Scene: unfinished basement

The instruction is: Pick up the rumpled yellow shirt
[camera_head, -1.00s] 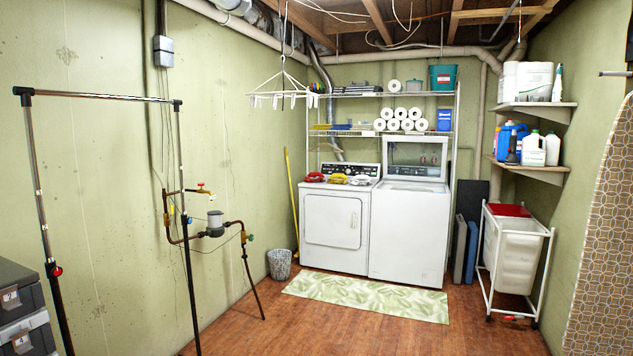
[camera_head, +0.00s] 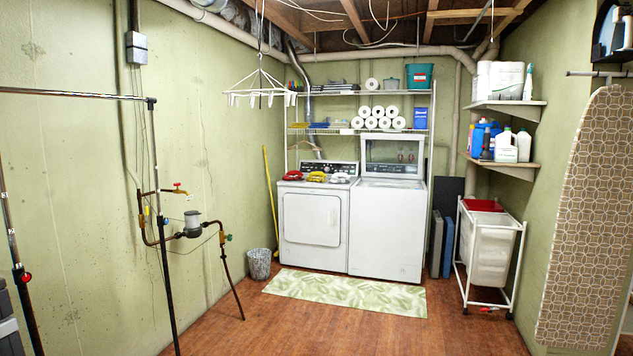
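A small rumpled yellow cloth (camera_head: 316,177), which looks like the yellow shirt, lies on top of the white dryer (camera_head: 311,222) at the back of the room. A red cloth (camera_head: 293,176) lies to its left and a whitish one (camera_head: 340,178) to its right. They are too small here to make out folds. My gripper is not in view.
A green leaf-patterned rug (camera_head: 345,292) lies before the dryer and washer (camera_head: 386,230). A garment rack (camera_head: 158,230) and pipes stand at left. A laundry cart (camera_head: 489,247) and ironing board (camera_head: 585,215) are at right. The wooden floor between is clear.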

